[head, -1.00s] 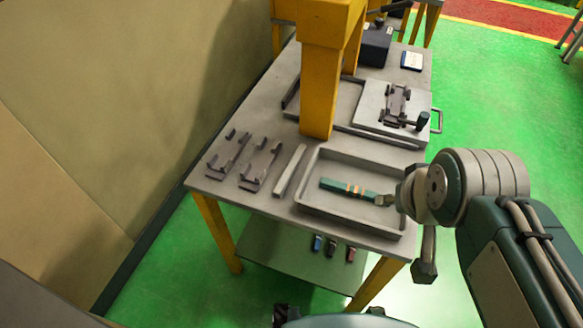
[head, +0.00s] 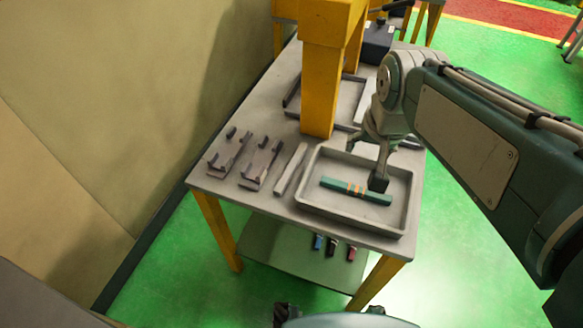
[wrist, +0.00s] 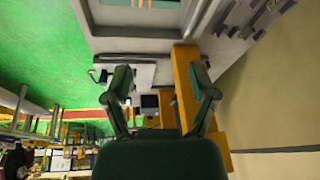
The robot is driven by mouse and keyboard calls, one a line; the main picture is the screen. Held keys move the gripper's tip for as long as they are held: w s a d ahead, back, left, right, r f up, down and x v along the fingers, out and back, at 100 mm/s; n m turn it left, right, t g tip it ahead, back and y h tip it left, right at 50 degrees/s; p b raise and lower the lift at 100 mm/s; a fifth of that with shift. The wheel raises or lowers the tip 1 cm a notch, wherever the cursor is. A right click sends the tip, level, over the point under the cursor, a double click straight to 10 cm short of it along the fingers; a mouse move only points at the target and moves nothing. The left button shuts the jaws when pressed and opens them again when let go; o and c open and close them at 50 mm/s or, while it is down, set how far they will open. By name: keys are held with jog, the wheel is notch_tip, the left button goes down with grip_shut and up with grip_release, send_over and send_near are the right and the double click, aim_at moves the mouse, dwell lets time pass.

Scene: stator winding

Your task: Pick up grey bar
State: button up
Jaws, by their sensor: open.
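The grey bar (head: 290,170) is a long, light, plain strip. In the head view it lies on the table between the dark brackets and the left wall of the tray. My gripper (head: 364,164) is to the right of the bar, over the tray, and holds nothing. In the wrist view its two green fingers (wrist: 160,82) stand wide apart with nothing between them. I cannot clearly make out the grey bar in the wrist view.
A grey tray (head: 345,220) holds a green bar (head: 355,191) with orange bands, below my gripper. Two dark brackets (head: 260,165) (head: 229,153) lie left of the grey bar. A yellow post (head: 318,95) rises behind it. Small coloured parts (head: 332,246) sit on the lower shelf.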

jog(key=w+a+f+m+g, duration=0.1)
jog(key=w+a+f, duration=0.2)
jog(key=w+a, duration=0.15)
jog(key=w+a+f+g, duration=0.1)
jog(key=w+a+f, duration=0.25)
jog(key=w, duration=0.25)
jog(key=m+g, duration=0.2)
send_over(291, 165)
notch_tip(291, 165, down, 11)
jog(key=f, duration=0.5)
jog(key=shift+s+a+f, duration=0.1)
jog(key=shift+s+f, duration=0.05)
jog(key=shift+s, duration=0.25)
jog(key=f, duration=0.5)
jog(key=shift+w+f, duration=0.3)
jog(key=shift+w, duration=0.1)
grip_shut()
